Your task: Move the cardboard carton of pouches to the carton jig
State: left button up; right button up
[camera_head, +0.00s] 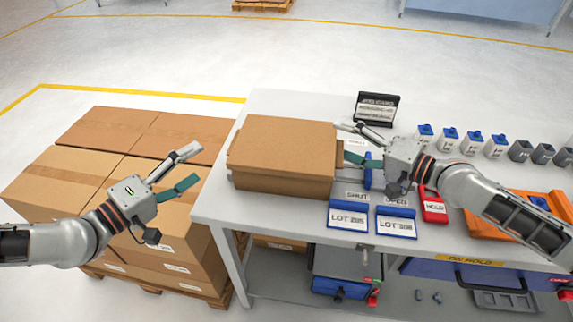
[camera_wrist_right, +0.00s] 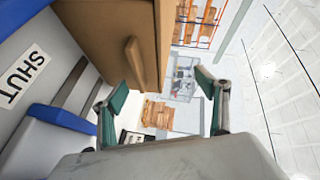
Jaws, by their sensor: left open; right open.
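A closed brown cardboard carton (camera_head: 284,150) sits on the left end of the grey table. Its contents are hidden. A ledge or tab sticks out of its side, seen close in the right wrist view, where the carton (camera_wrist_right: 100,30) fills the upper left. My right gripper (camera_head: 352,143) is open and empty beside the carton's right end; contact cannot be told. My left gripper (camera_head: 189,167) is open and empty, left of the carton, in front of the stacked boxes. I cannot pick out the carton jig with certainty; a blue part (camera_head: 368,172) shows partly behind my right gripper.
Stacked cartons on a pallet (camera_head: 150,283) stand left of the table.

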jog(key=v, duration=1.1)
jog(key=shift+s+d, duration=0.1)
jog(key=shift+d, duration=0.05)
dwell(0.4)
